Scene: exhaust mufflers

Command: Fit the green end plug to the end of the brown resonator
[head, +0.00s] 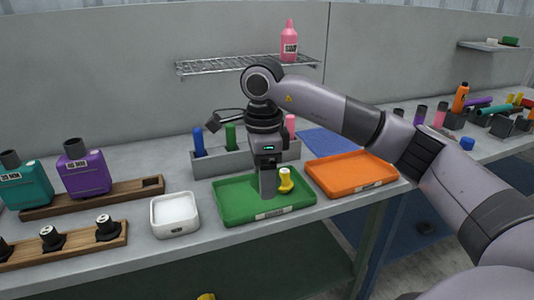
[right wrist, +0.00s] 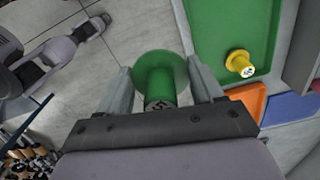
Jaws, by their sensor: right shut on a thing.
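My right gripper (head: 268,192) is over the green tray (head: 230,215) in the head view, pointing down. In the right wrist view its two fingers (right wrist: 163,84) are shut on the green end plug (right wrist: 158,75), which has a wide round flange and a narrower stem with a marked end face. The plug is hidden behind the gripper in the head view. I cannot make out the brown resonator in either view. My left gripper is not in the head view.
An orange tray (head: 350,175) is to the right, a white box (head: 174,214) to the left. A grey rack (head: 215,163) with coloured cylinders stands behind.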

